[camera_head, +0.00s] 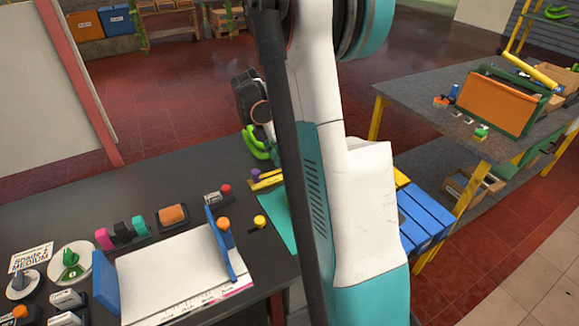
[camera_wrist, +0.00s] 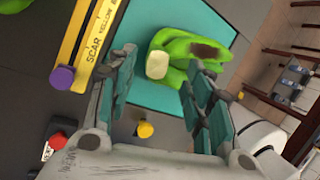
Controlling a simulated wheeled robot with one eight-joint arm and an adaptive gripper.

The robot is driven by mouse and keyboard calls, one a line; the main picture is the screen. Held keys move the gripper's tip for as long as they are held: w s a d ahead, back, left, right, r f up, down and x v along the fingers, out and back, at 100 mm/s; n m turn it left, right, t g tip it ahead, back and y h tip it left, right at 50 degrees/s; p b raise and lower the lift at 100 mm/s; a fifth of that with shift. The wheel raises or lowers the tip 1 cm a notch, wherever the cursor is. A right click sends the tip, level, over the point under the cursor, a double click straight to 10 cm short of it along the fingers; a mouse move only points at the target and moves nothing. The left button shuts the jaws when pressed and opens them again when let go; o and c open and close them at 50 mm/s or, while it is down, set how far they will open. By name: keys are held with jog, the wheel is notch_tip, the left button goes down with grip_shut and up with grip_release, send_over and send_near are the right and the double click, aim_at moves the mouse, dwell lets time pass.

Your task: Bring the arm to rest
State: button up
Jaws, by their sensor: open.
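My gripper (camera_wrist: 166,60) is open in the wrist view, its two jointed fingers spread apart. A bright green piece with a pale end and a dark patch (camera_wrist: 183,58) shows beyond and between the fingers, over a teal mat (camera_wrist: 145,97). I cannot tell how far it is from the fingertips. My arm (camera_head: 345,170) fills the middle of the head view and hides much of the bench behind it. A green curved thing (camera_head: 256,146) shows just left of the arm there. The fingers cannot be made out in the head view.
A yellow labelled bar (camera_wrist: 92,40) with a purple knob (camera_wrist: 62,77) lies left of the fingers. The dark bench (camera_head: 60,210) carries a white board (camera_head: 170,275), blue uprights and several knobbed devices. Blue slats (camera_head: 425,215) and a grey table (camera_head: 420,95) stand right of the arm.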

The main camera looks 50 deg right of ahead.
jog(key=v, duration=0.8)
